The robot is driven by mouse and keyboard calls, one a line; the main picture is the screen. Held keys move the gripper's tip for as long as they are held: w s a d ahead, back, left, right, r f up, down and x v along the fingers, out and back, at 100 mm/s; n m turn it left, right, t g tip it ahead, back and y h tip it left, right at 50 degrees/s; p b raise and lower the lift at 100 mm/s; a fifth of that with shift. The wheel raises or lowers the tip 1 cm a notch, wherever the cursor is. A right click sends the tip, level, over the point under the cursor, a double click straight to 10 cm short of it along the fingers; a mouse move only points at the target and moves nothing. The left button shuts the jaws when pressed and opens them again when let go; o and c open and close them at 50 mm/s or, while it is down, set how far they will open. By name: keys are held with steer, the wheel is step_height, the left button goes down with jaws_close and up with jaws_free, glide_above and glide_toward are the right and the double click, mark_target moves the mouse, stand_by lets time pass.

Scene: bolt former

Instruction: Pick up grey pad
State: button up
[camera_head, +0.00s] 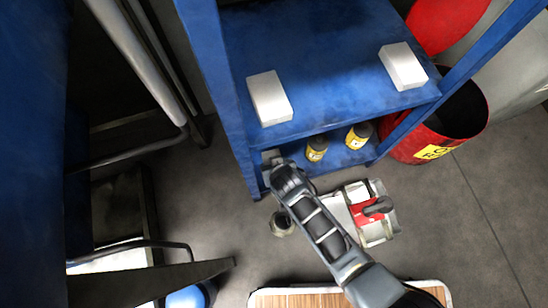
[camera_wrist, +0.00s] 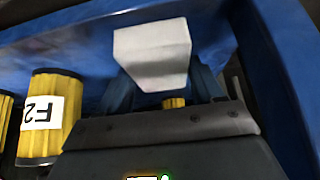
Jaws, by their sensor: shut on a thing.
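A light grey pad (camera_wrist: 152,55) sits between the fingers of my gripper (camera_wrist: 160,84) in the wrist view, with a dark finger on each side. My gripper is shut on it. In the head view my gripper (camera_head: 277,165) is at the left end of the blue rack's lower shelf, and a small part of the grey pad (camera_head: 269,155) shows at its tip. Whether the pad still touches the shelf cannot be told. Two more light grey pads, a left one (camera_head: 269,97) and a right one (camera_head: 402,66), lie on the upper shelf (camera_head: 320,60).
Yellow cans (camera_head: 316,149) stand on the lower shelf right of my gripper; one labelled can (camera_wrist: 50,115) is close by. A blue post (camera_head: 217,80) rises at the left. A red bin (camera_head: 465,120) and a box with a red part (camera_head: 370,212) stand right.

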steer(key=c, duration=0.4)
steer(key=shift+o, duration=0.2)
steer(key=shift+r, duration=0.1)
steer(key=shift+r+p, duration=0.5)
steer(key=shift+r, duration=0.05)
steer(key=r+p, duration=0.2)
steer(key=shift+s+d+r, duration=0.1)
steer(key=shift+s+r, duration=0.2)
steer(key=shift+s, duration=0.1)
steer(key=s+d+p, duration=0.1)
steer(key=s, duration=0.4)
steer(key=s+d+p, duration=0.1)
steer(key=s+d, duration=0.1)
steer(key=s, duration=0.4)
steer(key=s+d+p, duration=0.1)
steer(key=s+p, duration=0.1)
steer(key=s, duration=0.3)
steer(key=shift+s+d+f, duration=0.2)
steer(key=shift+s+d, duration=0.05)
steer(key=shift+d, duration=0.15)
steer(key=o, duration=0.4)
steer(key=c, duration=0.3)
